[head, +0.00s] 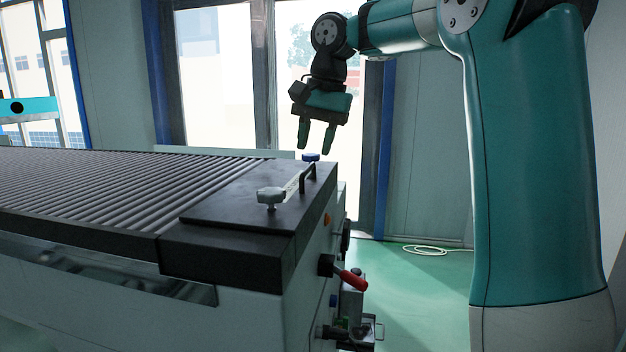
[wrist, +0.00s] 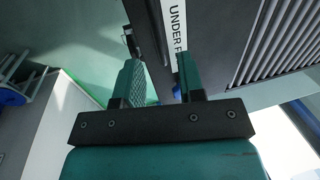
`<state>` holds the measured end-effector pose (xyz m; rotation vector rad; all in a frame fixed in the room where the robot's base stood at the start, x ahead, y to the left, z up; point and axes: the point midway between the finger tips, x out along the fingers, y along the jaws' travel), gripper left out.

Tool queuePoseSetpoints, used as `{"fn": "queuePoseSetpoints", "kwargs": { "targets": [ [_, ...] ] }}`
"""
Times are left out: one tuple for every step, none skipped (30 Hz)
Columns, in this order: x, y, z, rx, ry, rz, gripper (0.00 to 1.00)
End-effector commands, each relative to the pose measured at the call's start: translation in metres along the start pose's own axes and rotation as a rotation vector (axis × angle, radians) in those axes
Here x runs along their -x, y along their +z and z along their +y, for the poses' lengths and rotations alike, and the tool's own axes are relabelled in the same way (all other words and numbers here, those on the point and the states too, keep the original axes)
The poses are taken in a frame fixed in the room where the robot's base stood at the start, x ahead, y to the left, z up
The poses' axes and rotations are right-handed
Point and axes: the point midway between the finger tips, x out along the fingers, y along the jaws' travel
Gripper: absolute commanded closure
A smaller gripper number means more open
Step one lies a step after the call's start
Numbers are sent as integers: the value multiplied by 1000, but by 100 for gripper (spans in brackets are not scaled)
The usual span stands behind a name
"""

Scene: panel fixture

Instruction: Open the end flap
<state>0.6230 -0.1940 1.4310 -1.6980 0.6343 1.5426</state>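The end flap appears to be the flat dark plate (head: 232,208) at the near right end of the roller table, lying level with its top. A black bar handle (head: 312,172) stands near its right edge. A grey knob (head: 271,195) and a blue knob (head: 311,157) sit near that edge, with a pale strip between them. My gripper (head: 316,148) hangs above the far right corner, fingers down, apart and empty. In the wrist view my gripper (wrist: 158,78) is open over a white lettered strip (wrist: 175,28), with the dark plate (wrist: 218,45) to the right.
The roller bed (head: 110,185) stretches left. A red-handled lever (head: 350,278), an orange button (head: 327,219) and small boxes project from the table's right end. A coiled cable (head: 425,249) lies on the green floor. The air around my gripper is clear.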

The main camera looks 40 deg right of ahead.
Motion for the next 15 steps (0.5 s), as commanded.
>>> {"fn": "queuePoseSetpoints", "kwargs": {
  "targets": [
    [-14,0,1,1,0,-1,64],
    [-18,0,1,0,0,-1,64],
    [-22,0,1,0,0,-1,64],
    [-24,0,1,1,-1,-1,64],
    [-26,0,0,1,-1,0,64],
    [-29,0,0,0,-1,0,64],
    [-30,0,0,0,-1,0,64],
    [-31,0,0,0,-1,0,64],
    [-32,0,0,0,-1,0,64],
    [-32,0,0,0,-1,0,64],
    [-32,0,0,0,-1,0,64],
    [-32,0,0,0,-1,1,64],
    [-32,0,0,0,-1,1,64],
    [-32,0,0,0,-1,1,64],
    [-32,0,0,0,-1,1,64]
  ]
}}
